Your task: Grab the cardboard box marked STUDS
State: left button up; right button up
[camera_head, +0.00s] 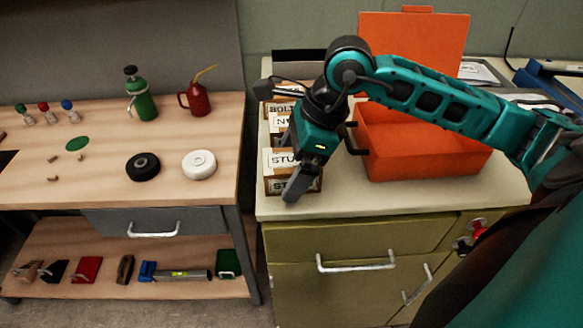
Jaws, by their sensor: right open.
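The cardboard box marked STUDS (273,162) is at the front of a row of small boxes at the left side of the cream cabinet top. Only "STU" of its label reads; its right part is hidden behind my right gripper. My right gripper (324,168) is open, with its fingers pointing down. I cannot tell whether a finger touches the box. My left gripper is not in view.
Boxes marked BOLTS (272,109) and NUTS (276,126) stand behind the STUDS box. An open orange toolbox (430,165) stands to the right. The cabinet top (400,193) is clear along its front edge. A wooden workbench (105,185) with tools is at the left.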

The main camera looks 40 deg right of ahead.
jog(key=c, duration=1.3)
jog(key=shift+c, duration=0.6)
jog(key=shift+r, duration=0.15)
